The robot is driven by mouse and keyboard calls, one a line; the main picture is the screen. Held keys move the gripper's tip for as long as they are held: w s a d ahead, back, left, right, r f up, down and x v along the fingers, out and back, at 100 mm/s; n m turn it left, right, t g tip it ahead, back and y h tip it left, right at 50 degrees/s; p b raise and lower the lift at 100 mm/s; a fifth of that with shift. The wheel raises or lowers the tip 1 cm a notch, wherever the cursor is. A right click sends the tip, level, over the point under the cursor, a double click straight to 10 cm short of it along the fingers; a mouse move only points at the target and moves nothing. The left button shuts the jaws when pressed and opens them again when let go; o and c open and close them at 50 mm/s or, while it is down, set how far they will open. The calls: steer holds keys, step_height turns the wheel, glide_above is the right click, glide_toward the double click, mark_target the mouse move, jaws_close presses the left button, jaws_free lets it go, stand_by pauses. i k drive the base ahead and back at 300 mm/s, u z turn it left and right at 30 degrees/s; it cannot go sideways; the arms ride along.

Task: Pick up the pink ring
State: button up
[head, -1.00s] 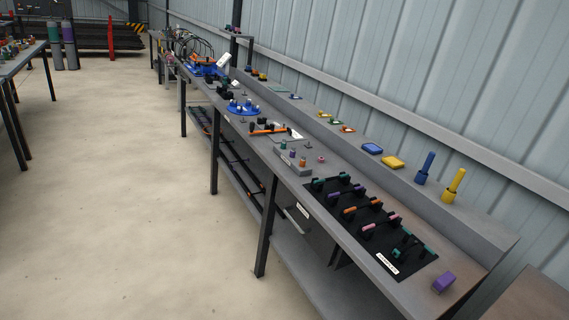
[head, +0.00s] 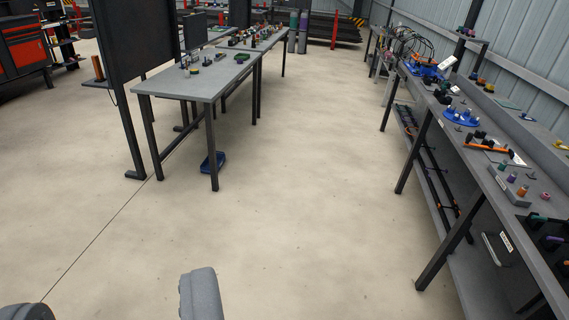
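A small pink ring (head: 545,196) lies on the grey workbench (head: 545,172) at the right edge of the head view. My gripper is not in view. Grey rounded parts at the bottom edge seem to be mine, but they do not show the gripper fingers.
Open concrete floor (head: 300,200) fills the middle. A grey table (head: 205,80) with small parts stands at the left, beside a dark panel (head: 130,50). A blue object (head: 212,162) lies under the table. The right workbench's legs (head: 445,250) reach down to the floor.

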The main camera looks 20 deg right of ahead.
mark_target(544, 196)
steer(key=z, duration=0.25)
steer(key=i, duration=1.35)
steer(key=z, duration=0.45)
steer(key=i, duration=1.3)
steer(key=z, duration=0.55)
steer(key=i, duration=1.3)
steer(key=z, duration=0.9)
steer(key=i, duration=1.2)
steer(key=z, duration=1.3)
steer(key=i, duration=0.8)
steer(key=z, duration=0.4)
steer(key=k, duration=0.8)
steer(key=z, duration=0.35)
steer(key=i, duration=0.1)
steer(key=u, duration=0.15)
